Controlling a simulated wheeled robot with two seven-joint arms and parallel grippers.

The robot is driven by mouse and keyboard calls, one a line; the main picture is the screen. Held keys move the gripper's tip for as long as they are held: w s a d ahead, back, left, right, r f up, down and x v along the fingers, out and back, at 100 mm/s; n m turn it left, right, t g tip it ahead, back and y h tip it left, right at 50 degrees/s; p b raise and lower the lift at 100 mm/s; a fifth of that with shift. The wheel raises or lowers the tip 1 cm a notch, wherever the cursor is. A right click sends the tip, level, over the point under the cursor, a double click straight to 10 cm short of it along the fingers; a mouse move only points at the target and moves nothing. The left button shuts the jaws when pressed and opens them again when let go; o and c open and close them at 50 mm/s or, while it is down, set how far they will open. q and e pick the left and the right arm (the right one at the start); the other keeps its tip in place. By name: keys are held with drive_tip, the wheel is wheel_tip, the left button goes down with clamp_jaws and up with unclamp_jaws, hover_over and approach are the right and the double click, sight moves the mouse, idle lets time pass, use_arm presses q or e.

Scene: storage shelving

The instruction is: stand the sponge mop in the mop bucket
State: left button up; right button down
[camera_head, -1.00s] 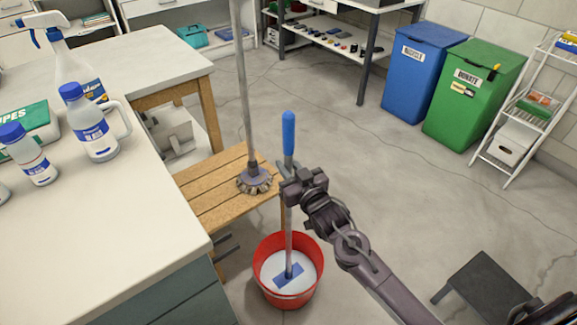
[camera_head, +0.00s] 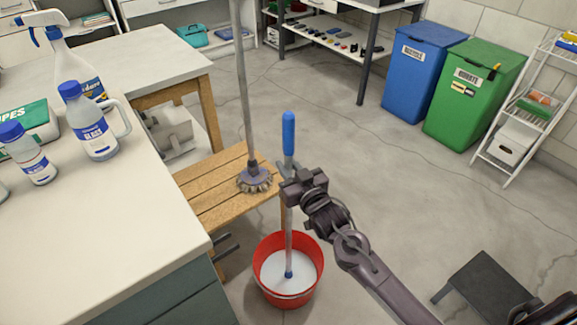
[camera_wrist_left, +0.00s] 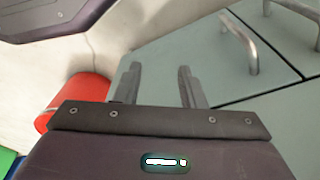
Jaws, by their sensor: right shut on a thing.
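The sponge mop (camera_head: 289,225) has a grey pole and a blue grip at its top. It stands nearly upright inside the red mop bucket (camera_head: 263,283), which holds whitish liquid. Its blue sponge head is hidden under the liquid; only a small blue collar shows at the surface. My right gripper (camera_head: 291,187) is shut on the pole below the blue grip. My left gripper (camera_wrist_left: 160,85) shows only in the left wrist view, its fingers apart and empty, in front of grey-green cabinet fronts.
A wooden bench (camera_head: 215,200) with another mop (camera_head: 255,178) standing on it is left of the bucket. A white worktop (camera_head: 130,220) with bottles is at the left. Blue (camera_head: 415,75) and green bins (camera_head: 470,100) stand behind. The middle floor is clear.

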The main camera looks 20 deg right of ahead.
drive_tip(key=shift+f+b, duration=0.3)
drive_tip(key=shift+f, duration=0.2)
idle(0.4)
drive_tip(key=c, duration=1.2)
unclamp_jaws()
